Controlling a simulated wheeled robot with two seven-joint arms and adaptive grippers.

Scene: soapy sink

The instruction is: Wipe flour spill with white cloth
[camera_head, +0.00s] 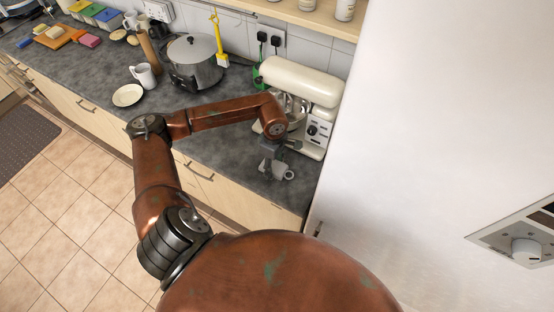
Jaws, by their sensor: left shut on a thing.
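My left gripper (270,172) reaches down to the grey worktop (225,150), just in front of the stand mixer. It is shut on a small white thing that looks like the white cloth (284,171), at or just above the worktop. The thing is small here and partly hidden by the gripper, so its full shape is unclear. I cannot make out a flour spill on the worktop. My right gripper is not in view.
A cream stand mixer (303,95) stands close behind my left gripper. A large steel pot (193,62), a white mug (143,76) and a small plate (127,95) stand further left. A tall white cabinet (430,130) closes off the right. The worktop below the pot is fairly clear.

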